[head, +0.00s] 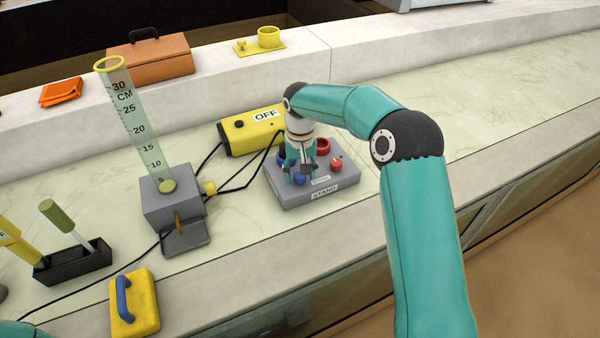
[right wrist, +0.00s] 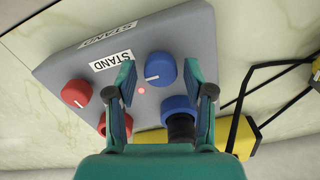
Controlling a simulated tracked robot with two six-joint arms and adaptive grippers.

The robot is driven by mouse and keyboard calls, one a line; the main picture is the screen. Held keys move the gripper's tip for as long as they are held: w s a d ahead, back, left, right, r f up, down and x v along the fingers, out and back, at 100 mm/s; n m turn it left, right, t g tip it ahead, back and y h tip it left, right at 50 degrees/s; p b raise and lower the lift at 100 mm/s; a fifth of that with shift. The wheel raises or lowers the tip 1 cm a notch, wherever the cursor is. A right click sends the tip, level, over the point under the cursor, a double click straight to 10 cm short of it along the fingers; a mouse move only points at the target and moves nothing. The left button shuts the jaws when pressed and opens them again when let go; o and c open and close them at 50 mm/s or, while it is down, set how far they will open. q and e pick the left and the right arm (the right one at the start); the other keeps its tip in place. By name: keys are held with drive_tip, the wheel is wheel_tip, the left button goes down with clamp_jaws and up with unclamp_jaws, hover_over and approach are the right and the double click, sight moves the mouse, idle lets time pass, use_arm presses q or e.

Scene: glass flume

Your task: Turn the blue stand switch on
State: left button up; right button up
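The grey stand box (head: 285,197), labelled STAND, sits on the pale bench. Its blue switch knob (head: 299,178) is partly hidden behind my right gripper (head: 304,170) in the head view. In the right wrist view the blue knob (right wrist: 160,69) has a white pointer line and lies between the spread fingertips of my right gripper (right wrist: 160,82), with gaps on both sides. A small red light (right wrist: 141,90) shows near the knob. A red knob (right wrist: 76,93) is beside it. My left gripper is not in view.
A blue socket (right wrist: 178,106) holding a black plug and a red socket (head: 322,146) are on the same box. A yellow box reading OFF (head: 250,135) stands behind. A measuring cylinder (head: 135,125) rises from a grey base to the left, with black cables nearby.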

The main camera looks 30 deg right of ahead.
idle(0.3)
wheel_tip(320, 180, up, 12)
idle(0.5)
drive_tip(key=shift+f, duration=0.15)
